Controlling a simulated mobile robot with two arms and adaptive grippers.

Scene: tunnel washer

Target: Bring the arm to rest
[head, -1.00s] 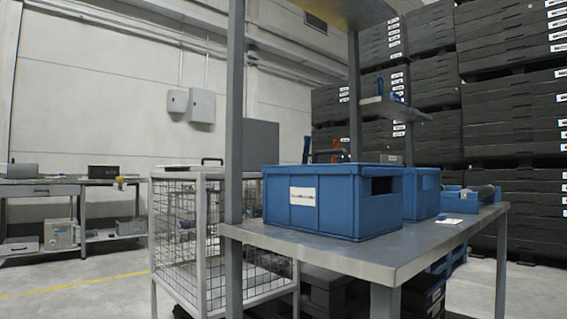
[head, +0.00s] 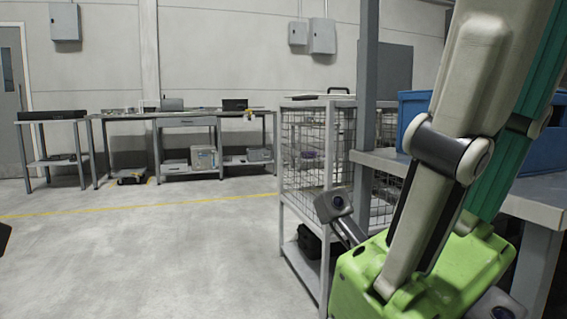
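One of my arms fills the right side of the head view, with a white upper link, a dark joint and a bright green housing below. It stands in front of the workbench and partly hides it and the blue bin on it. I see no gripper fingertips on this arm. A small dark shape cuts in at the far left edge, too little of it to identify. Neither gripper can be made out, and nothing held is visible.
A wire-mesh cart (head: 302,104) stands close, just left of my arm. The workbench (head: 540,200) carries a blue bin (head: 411,101) behind the arm. Side tables (head: 187,121) line the back wall, with a low dolly (head: 131,176) on the floor. The floor at left is open.

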